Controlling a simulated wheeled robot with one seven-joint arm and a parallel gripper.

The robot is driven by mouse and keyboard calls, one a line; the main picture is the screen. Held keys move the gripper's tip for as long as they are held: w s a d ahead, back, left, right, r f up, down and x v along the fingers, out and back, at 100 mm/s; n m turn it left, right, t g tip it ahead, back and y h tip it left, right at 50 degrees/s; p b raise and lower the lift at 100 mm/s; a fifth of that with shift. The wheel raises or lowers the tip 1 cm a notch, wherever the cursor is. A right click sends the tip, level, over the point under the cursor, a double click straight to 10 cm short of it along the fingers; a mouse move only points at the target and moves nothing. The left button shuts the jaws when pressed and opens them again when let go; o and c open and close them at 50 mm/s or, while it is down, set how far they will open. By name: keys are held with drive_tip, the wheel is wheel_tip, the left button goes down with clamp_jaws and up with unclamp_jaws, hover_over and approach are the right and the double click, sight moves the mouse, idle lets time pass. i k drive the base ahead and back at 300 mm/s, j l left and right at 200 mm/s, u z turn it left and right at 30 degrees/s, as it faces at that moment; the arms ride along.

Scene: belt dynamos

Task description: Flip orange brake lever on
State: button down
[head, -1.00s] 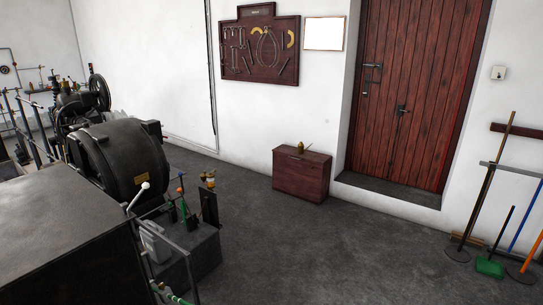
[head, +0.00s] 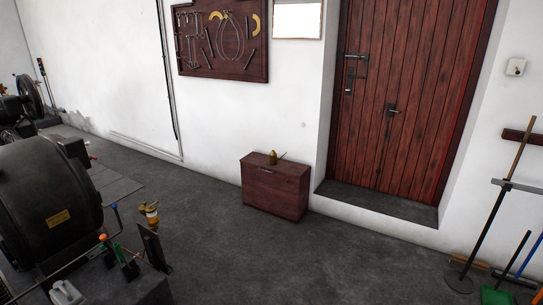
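A small lever with an orange knob (head: 103,237) stands at the lower left, beside the big black dynamo (head: 48,205). I take it to be the orange brake lever; it is too small to tell whether it is on or off. A lever with a blue knob (head: 115,207) rises close by, and green parts (head: 114,252) show below the knobs. The levers stand on a dark base (head: 125,288) cut off by the bottom edge. My gripper is not in view.
A thin rail (head: 62,270) crosses in front of the dynamo. A brass-coloured fitting (head: 150,211) and a dark upright plate (head: 155,248) stand right of the levers. A wooden chest (head: 275,188) sits by the wall. The floor (head: 300,262) between is clear. Brooms (head: 497,225) lean at the right.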

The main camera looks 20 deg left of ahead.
sight(103, 238)
drive_tip(key=i+u, duration=0.45)
drive_tip(key=i+l+u, duration=0.15)
drive_tip(key=i+u, duration=0.35)
drive_tip(key=i+j+u, duration=0.2)
drive_tip(key=u, duration=0.25)
drive_tip(key=i+j+u, duration=0.1)
drive_tip(key=i+u, duration=0.5)
drive_tip(key=u, duration=0.25)
drive_tip(key=i+u, duration=0.25)
drive_tip(key=u, duration=0.2)
drive_tip(key=i+l+u, duration=0.2)
drive_tip(key=u, duration=0.25)
drive_tip(key=i+l+u, duration=0.25)
drive_tip(key=u, duration=0.15)
drive_tip(key=i+u, duration=0.3)
drive_tip(key=u, duration=0.15)
drive_tip(key=i+l+u, duration=0.25)
drive_tip(key=u, duration=0.2)
drive_tip(key=i+l+u, duration=0.3)
drive_tip(key=u, duration=0.15)
drive_tip(key=i+l+u, duration=0.25)
drive_tip(key=u, duration=0.2)
drive_tip(key=l, duration=0.1)
